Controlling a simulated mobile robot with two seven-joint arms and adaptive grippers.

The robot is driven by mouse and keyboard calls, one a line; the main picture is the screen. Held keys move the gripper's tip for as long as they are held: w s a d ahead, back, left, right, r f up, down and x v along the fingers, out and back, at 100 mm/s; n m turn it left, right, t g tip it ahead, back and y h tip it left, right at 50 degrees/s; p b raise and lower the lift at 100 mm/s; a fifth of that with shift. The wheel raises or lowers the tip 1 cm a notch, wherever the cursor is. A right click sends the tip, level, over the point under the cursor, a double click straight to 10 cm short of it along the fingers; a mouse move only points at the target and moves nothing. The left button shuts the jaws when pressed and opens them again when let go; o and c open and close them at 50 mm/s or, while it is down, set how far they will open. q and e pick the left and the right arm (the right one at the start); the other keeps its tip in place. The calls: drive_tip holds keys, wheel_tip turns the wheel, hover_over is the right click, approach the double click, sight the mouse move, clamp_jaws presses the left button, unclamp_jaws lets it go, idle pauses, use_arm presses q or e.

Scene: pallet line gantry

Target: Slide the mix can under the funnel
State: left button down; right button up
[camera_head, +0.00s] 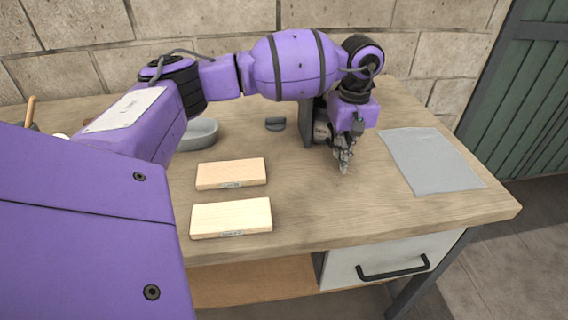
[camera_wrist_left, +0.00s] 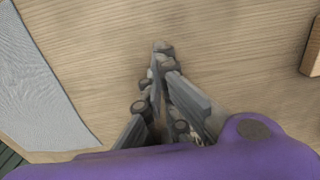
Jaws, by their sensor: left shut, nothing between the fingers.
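My left gripper (camera_head: 343,168) points down at the middle of the wooden table, shut and empty. It also shows in the left wrist view (camera_wrist_left: 162,50), fingertips together over bare wood. Just behind it in the head view stands a dark grey upright piece (camera_head: 307,124), with a lighter grey part beside it. My arm hides much of this, and I cannot tell whether it is the funnel's stand or the mix can. I cannot clearly make out the can or the funnel in either view. My right gripper is not in view.
Two pale wooden blocks (camera_head: 231,174) (camera_head: 231,218) lie left of the gripper. A grey bowl (camera_head: 200,134) and a small dark piece (camera_head: 275,124) are farther back. A flat grey sheet (camera_head: 430,160) lies at right. The table (camera_head: 330,222) is clear in front of the gripper.

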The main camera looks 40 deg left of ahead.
use_arm(q)
drive_tip(key=shift+s+d+r, duration=0.2)
drive_tip(key=shift+s+d, duration=0.35)
drive_tip(key=shift+d, duration=0.25)
drive_tip(key=r, duration=0.2)
drive_tip(key=s+r, duration=0.1)
drive_tip(key=r, duration=0.1)
drive_tip(key=shift+d, duration=0.4)
drive_tip(key=r, duration=0.5)
drive_tip(key=shift+w+a+r, duration=0.2)
drive_tip(key=shift+r, duration=0.2)
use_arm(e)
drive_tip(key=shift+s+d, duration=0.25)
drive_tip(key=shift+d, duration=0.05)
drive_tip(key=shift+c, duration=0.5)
